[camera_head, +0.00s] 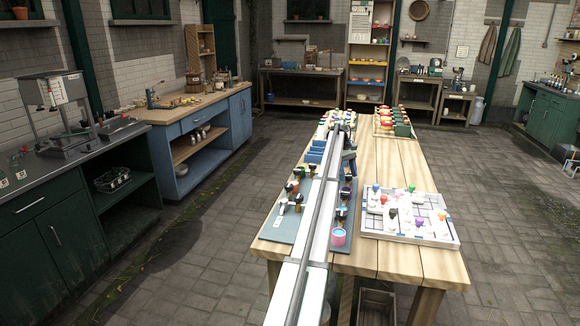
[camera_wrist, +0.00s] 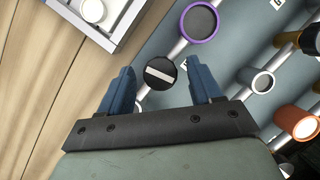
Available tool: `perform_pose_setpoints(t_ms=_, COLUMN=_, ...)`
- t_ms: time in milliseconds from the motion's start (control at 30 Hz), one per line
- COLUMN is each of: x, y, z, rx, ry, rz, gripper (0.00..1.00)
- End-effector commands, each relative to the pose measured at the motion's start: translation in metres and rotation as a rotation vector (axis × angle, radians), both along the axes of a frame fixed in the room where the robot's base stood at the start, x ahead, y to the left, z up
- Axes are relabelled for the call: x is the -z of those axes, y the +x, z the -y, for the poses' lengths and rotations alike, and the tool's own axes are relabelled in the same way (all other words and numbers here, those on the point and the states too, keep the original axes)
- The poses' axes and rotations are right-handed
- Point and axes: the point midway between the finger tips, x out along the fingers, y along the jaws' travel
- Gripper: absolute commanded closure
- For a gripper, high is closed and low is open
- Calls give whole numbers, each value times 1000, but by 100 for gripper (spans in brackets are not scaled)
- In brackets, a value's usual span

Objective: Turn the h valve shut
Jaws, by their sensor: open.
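In the wrist view, a round black valve knob (camera_wrist: 159,73) with a white bar across its face sits on a pipe on a grey-blue panel (camera_wrist: 150,45). My gripper (camera_wrist: 161,67) is open, with one blue finger on each side of the knob. I see gaps between the knob and both fingers. A small label by the right finger is mostly covered, so I cannot read its letter. In the head view, my arm hides much of the panel (camera_head: 283,226), and I cannot make out this knob there.
A purple-rimmed round fitting (camera_wrist: 200,21) is just above the right finger. A grey-capped fitting (camera_wrist: 262,82) and an orange cup-like fitting (camera_wrist: 297,122) lie to the right. A white tray (camera_wrist: 122,36) is at upper left. Bare wooden table (camera_wrist: 45,80) lies left.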

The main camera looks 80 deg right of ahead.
Motion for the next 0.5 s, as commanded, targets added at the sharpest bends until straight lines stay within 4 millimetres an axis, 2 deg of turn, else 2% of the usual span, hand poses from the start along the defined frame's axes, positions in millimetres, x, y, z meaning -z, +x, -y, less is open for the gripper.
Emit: perform_pose_setpoints(t_ms=500, x=0, y=2, z=-5, rx=-468, ry=-2, rz=-1, gripper=36)
